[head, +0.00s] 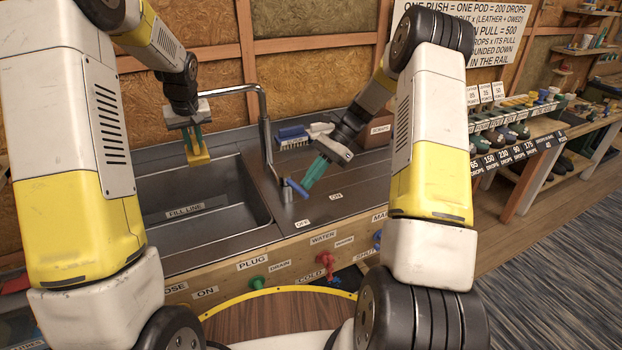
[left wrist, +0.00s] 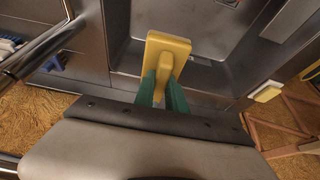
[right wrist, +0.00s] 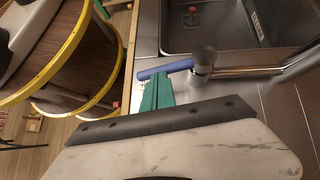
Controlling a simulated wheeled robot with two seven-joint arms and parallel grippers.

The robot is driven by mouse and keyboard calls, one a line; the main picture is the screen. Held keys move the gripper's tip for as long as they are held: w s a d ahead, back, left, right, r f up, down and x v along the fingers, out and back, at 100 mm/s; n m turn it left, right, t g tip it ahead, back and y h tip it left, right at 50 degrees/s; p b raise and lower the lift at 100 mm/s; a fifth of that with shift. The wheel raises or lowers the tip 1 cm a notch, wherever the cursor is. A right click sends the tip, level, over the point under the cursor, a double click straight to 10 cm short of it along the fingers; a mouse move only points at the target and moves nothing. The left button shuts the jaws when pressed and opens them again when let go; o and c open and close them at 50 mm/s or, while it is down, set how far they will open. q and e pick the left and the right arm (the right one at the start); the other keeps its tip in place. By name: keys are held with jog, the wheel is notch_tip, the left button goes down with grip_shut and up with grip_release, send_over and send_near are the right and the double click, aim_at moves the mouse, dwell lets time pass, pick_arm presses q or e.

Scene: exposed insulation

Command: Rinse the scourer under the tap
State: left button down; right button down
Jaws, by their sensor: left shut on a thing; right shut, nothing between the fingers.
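The yellow scourer (head: 198,158) is held by my left gripper (head: 192,138) above the sink (head: 262,212), close to the tap's spout end. The left wrist view shows the green fingers (left wrist: 164,88) shut on the scourer (left wrist: 165,62). The tap (head: 266,140) has a tall riser and a spout bent left over the sink. Its blue lever (head: 297,188) sticks out from the base between the OFF and ON labels. My right gripper (head: 309,180) is shut and empty, its tips beside the lever (right wrist: 163,70); whether they touch is unclear. No water stream shows.
A blue brush (head: 291,132) lies behind the tap, near a brown box (head: 381,130) marked SCRAPS. Coloured knobs, one green (head: 257,282), line the counter front. A shelf of goods (head: 520,120) stands at right. The counter right of the lever is clear.

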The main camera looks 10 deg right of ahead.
jog(key=shift+s+a+m+t, duration=0.3)
jog(key=shift+s+a+m, duration=0.15)
jog(key=shift+s, duration=0.2)
jog(key=w+d+r, duration=0.3)
jog(key=d+r, duration=0.3)
jog(key=d, duration=0.4)
jog(key=shift+w+d+r, duration=0.15)
jog(key=shift+d+r, duration=0.25)
pick_arm(q)
jog(key=shift+s+d, duration=0.45)
jog(key=shift+s, duration=0.8)
jog(key=shift+s+d, duration=0.4)
jog(key=shift+s, duration=0.9)
jog(key=shift+s+d, duration=0.45)
jog(key=shift+s, duration=0.8)
